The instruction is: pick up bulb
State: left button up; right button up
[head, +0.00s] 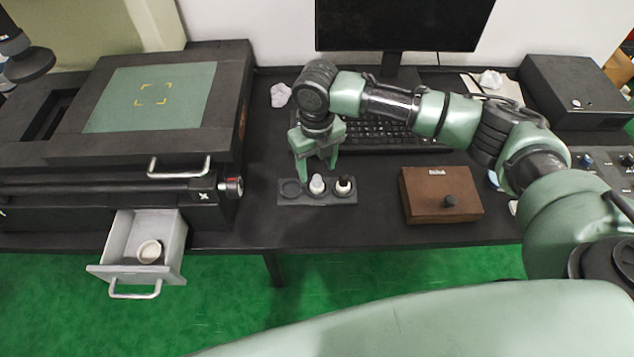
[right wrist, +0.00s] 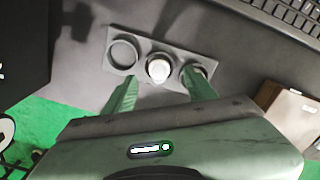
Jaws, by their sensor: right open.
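A white bulb (head: 317,184) stands in the middle hole of a dark grey holder (head: 289,200) on the black table. The bulb also shows in the right wrist view (right wrist: 159,69), close ahead of the fingers. My right gripper (head: 317,168) is open and points down over the holder, its green fingers on either side of the bulb. In the right wrist view the open fingers (right wrist: 160,88) hold nothing between them. The holder's left hole is empty. A black-and-white piece (head: 344,185) sits in its right hole, partly hidden by a finger in the wrist view.
A brown box (head: 440,196) with a dark knob stands right of the holder. A keyboard (head: 384,137) and a monitor (head: 400,25) are behind.

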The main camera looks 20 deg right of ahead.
aim_at(317, 176)
jog(key=f, duration=0.4)
jog(key=shift+s+f+p, duration=0.2)
jog(key=shift+f+p, duration=0.15)
jog(key=shift+f, duration=0.05)
grip_shut()
jog(key=shift+r, duration=0.2)
